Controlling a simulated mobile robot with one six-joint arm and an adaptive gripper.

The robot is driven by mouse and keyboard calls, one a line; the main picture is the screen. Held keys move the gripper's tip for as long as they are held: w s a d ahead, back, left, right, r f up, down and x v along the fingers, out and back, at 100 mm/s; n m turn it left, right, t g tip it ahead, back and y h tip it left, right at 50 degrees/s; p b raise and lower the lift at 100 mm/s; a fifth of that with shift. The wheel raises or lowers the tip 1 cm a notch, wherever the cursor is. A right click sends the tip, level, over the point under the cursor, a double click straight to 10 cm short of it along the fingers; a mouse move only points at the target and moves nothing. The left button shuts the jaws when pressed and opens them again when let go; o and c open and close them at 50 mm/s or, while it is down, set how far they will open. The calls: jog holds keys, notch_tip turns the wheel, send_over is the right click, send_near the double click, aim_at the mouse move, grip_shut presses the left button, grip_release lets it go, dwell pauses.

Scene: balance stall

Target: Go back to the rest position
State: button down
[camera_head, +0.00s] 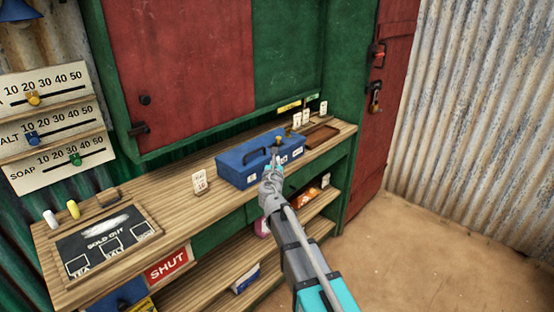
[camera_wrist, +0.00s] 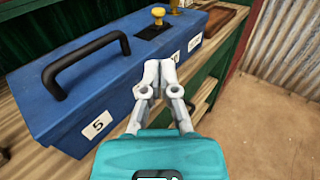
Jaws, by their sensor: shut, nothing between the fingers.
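My gripper (camera_head: 270,177) is at the front side of the blue box (camera_head: 234,174), over the counter's front edge. In the wrist view my gripper (camera_wrist: 160,65) has its fingers together with nothing between them. The blue box (camera_wrist: 95,98) there shows a black handle, a yellow knob (camera_wrist: 158,13) on a dark patch of its lid, and white number labels, one reading 5. I cannot tell whether the fingertips touch the box.
The wooden counter (camera_head: 180,213) carries a chalkboard (camera_head: 105,243), a small white card (camera_head: 200,181), a brown tray (camera_head: 321,136) and several upright cards. Shelves below hold goods. A red shutter (camera_head: 180,70) stands behind. The sandy floor (camera_head: 430,220) at right is clear.

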jog(key=s+d+f+m+g+h, duration=0.2)
jog(key=d+m+h, duration=0.1)
jog(key=d+m, duration=0.35)
jog(key=s+d+f+m+g+h, duration=0.2)
jog(key=d+f+m+h, duration=0.1)
jog(key=d+m, duration=0.4)
jog(key=s+d+f+m+g+y, duration=0.1)
jog(key=s+d+f+m+g, duration=0.9)
jog(key=s+d+m, duration=0.4)
jog(key=s+a+f+m+g+y, duration=0.1)
jog(key=s+f+m+g+y, duration=0.1)
jog(key=s+m, duration=0.3)
jog(key=s+a+f+m+g+y, duration=0.1)
jog(key=s+f+m+g+y, duration=0.15)
jog(key=s, duration=0.45)
notch_tip(320, 180, up, 14)
jog(key=m+p, duration=0.1)
jog(key=p, duration=1.1)
jog(key=shift+f+p, duration=0.2)
jog(key=shift+p, duration=0.15)
jog(key=shift+t, duration=0.25)
